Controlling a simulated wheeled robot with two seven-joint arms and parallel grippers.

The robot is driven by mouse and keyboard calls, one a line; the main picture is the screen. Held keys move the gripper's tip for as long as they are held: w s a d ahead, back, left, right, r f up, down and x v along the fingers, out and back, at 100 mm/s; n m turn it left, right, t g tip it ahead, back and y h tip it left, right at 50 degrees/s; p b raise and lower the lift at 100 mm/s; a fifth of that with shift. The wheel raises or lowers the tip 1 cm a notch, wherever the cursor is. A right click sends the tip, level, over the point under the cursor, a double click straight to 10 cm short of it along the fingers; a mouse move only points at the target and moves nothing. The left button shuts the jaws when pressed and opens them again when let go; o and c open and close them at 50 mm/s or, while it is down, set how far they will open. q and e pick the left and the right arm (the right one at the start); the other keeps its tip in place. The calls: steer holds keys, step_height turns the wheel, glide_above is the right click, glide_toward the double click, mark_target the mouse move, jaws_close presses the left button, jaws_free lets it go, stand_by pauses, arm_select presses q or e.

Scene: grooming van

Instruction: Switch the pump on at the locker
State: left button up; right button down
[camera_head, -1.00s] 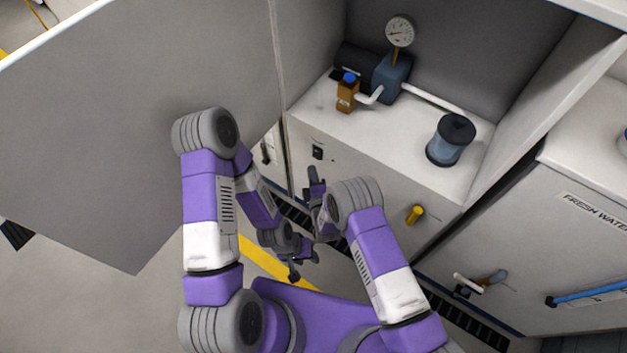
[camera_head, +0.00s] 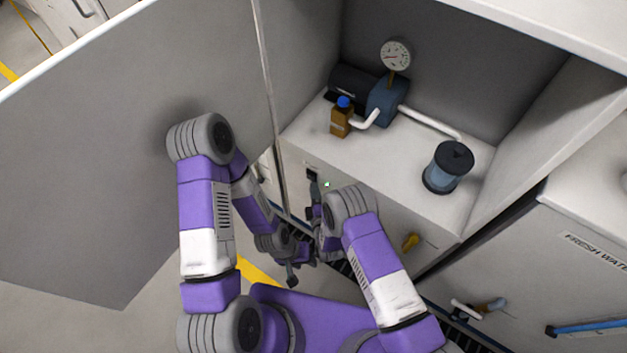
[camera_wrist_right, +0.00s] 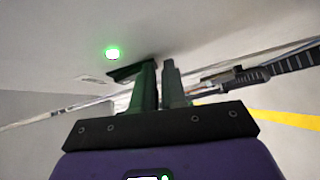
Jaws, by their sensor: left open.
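The pump (camera_head: 383,101), a blue and black unit with a round gauge, sits on the shelf inside the open locker (camera_head: 400,150). On the locker's front panel is a small black switch (camera_head: 312,175) with a lit green lamp (camera_head: 327,184) beside it. In the right wrist view the green lamp (camera_wrist_right: 112,53) glows and the dark switch (camera_wrist_right: 128,72) lies at the fingertips. My right gripper (camera_head: 315,188) is at the switch, its fingers together; contact is unclear. My left gripper (camera_head: 302,270) is lower, open and empty.
The large grey locker door (camera_head: 90,170) stands open at left, close to my left arm. A brown bottle (camera_head: 340,122) and a filter canister (camera_head: 447,168) stand on the shelf. A yellow handle (camera_head: 411,241) and blue lever (camera_head: 580,328) are at right.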

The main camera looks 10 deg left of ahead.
steer(key=shift+a+r+t, duration=0.1)
steer(key=shift+r+t, duration=0.2)
steer(key=shift+r, duration=0.3)
steer(key=shift+s+f, duration=0.1)
steer(key=shift+s, duration=0.15)
arm_select(q)
steer(key=shift+s+r+p, duration=0.35)
steer(key=shift+r+p, duration=0.25)
steer(key=shift+r, duration=0.05)
steer(key=shift+s+r+p, duration=0.3)
steer(key=shift+r+p, duration=0.3)
arm_select(e)
steer(key=v, duration=0.7)
steer(key=shift+d, duration=0.3)
steer(key=shift+f, duration=0.1)
